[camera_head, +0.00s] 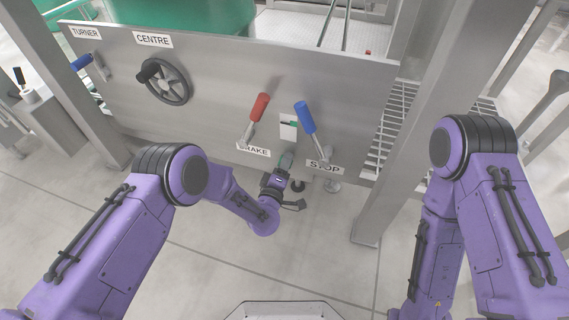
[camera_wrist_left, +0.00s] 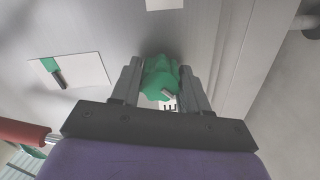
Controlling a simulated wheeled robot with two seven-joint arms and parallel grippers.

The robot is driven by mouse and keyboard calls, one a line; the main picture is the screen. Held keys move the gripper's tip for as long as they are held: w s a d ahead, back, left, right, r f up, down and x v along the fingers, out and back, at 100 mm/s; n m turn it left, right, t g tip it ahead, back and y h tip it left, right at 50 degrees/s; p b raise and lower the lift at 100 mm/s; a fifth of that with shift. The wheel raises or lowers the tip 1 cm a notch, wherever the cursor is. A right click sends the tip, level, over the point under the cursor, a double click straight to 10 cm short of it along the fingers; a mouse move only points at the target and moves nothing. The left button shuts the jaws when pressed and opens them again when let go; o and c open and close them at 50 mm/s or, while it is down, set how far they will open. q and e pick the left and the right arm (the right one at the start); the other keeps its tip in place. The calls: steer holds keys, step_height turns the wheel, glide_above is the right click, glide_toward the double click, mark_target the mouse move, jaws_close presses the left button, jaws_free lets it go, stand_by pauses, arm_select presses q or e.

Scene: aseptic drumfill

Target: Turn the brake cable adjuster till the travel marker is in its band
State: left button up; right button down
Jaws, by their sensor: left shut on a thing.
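The brake cable adjuster is a green lobed knob (camera_wrist_left: 160,78) in the left wrist view. My left gripper (camera_head: 286,163) is shut on it at the lower edge of the steel panel, between the BRAKE and STOP labels; the fingers sit on either side of the knob. The travel gauge is a white card (camera_head: 288,131), also in the left wrist view (camera_wrist_left: 88,69), with a green band (camera_wrist_left: 48,65) and a dark marker (camera_wrist_left: 59,81). The marker touches the band's lower end; I cannot tell how far it overlaps. My right gripper is out of view.
A red-handled brake lever (camera_head: 259,107) and a blue-handled stop lever (camera_head: 305,117) stand out from the panel above my left gripper. A black handwheel (camera_head: 168,82) is at the panel's left. A steel post (camera_head: 410,130) rises at the right.

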arm_select(q)
steer(key=shift+f+m, duration=0.1)
steer(key=shift+m, duration=0.5)
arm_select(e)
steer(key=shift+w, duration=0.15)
arm_select(q)
steer(key=shift+s, duration=0.1)
steer(key=o, duration=1)
steer(key=shift+o, duration=0.2)
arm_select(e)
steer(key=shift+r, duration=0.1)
arm_select(q)
steer(key=p+v, duration=0.4)
steer(key=v, duration=0.6)
steer(key=shift+s, duration=0.2)
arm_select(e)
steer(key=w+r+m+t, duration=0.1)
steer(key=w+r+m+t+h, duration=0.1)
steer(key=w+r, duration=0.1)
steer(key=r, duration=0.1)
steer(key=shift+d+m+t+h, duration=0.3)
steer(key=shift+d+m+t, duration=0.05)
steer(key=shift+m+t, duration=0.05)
